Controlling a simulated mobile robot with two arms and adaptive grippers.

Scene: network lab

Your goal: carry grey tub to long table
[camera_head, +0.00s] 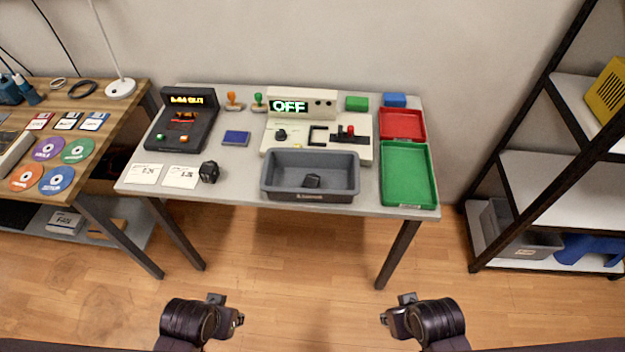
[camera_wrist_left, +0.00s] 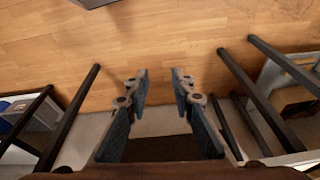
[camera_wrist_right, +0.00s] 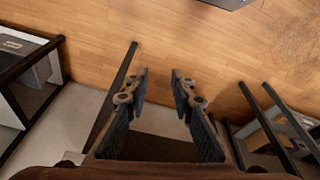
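The grey tub (camera_head: 290,187) is an open rectangular bin at the front edge of the grey-topped table (camera_head: 236,182) in the head view. My left gripper (camera_head: 228,308) and my right gripper (camera_head: 394,308) are both low in front of the table, over the floor and apart from the tub. In the left wrist view the left gripper's fingers (camera_wrist_left: 160,88) are spread with nothing between them. In the right wrist view the right gripper's fingers (camera_wrist_right: 159,88) are also spread and empty. I cannot tell which table is the long table.
A wooden table (camera_head: 95,120) with discs and floppy disks stands at the left. A shelf rack (camera_head: 545,190) with another grey bin (camera_head: 530,243) stands at the right. A green tray (camera_head: 408,175) and a device reading OFF (camera_head: 320,135) are close to the tub. The floor (camera_head: 300,250) in front is clear.

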